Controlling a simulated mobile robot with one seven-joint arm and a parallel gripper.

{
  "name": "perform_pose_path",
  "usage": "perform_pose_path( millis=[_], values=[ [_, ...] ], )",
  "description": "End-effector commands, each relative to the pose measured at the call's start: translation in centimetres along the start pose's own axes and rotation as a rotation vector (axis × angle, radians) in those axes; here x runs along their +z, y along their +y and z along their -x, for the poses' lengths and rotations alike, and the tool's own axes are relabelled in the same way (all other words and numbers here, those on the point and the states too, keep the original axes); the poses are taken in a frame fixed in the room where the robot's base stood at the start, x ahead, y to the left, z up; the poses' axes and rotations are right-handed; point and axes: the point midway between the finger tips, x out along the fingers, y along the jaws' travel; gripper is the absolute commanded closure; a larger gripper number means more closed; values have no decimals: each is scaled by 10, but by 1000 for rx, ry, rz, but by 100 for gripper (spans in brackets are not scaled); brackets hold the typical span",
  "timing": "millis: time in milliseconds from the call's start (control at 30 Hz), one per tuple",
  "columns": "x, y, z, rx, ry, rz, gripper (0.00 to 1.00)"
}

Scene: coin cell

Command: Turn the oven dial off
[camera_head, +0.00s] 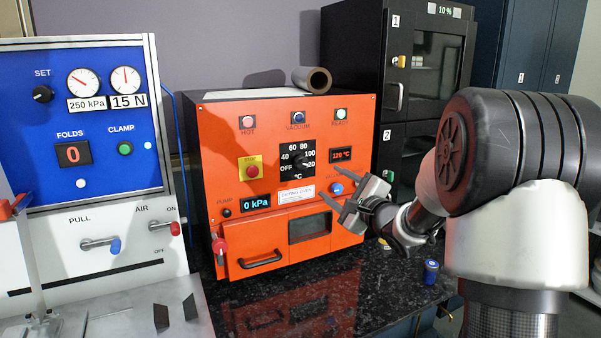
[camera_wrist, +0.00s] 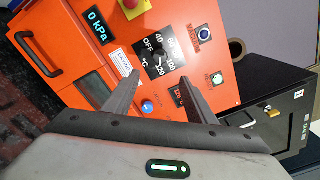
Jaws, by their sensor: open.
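The oven (camera_head: 222,140) is an orange box on a dark counter. Its black dial (camera_head: 299,161) sits on the upper front panel, on a plate marked OFF, 40, 60, 80, 100 and 120; its pointer seems to face the 120 side. The red display reads 120 °C. My gripper (camera_head: 345,193) is open and empty in front of the oven's right side, lower right of the dial and apart from it. In the wrist view, the dial (camera_wrist: 155,60) shows just beyond and between the spread fingertips (camera_wrist: 160,79).
A blue cylinder (camera_head: 431,272) stands on the counter at right. A blue-panelled press (camera_head: 110,70) is at left.

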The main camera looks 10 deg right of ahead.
Motion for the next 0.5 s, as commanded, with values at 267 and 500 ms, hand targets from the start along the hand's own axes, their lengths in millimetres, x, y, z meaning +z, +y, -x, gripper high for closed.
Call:
perform_pose_path(
  millis=[267,500],
  values=[
    [1,1,-46,1,-3,0,49],
    [1,1,-99,1,-2,1,49]
  ],
)
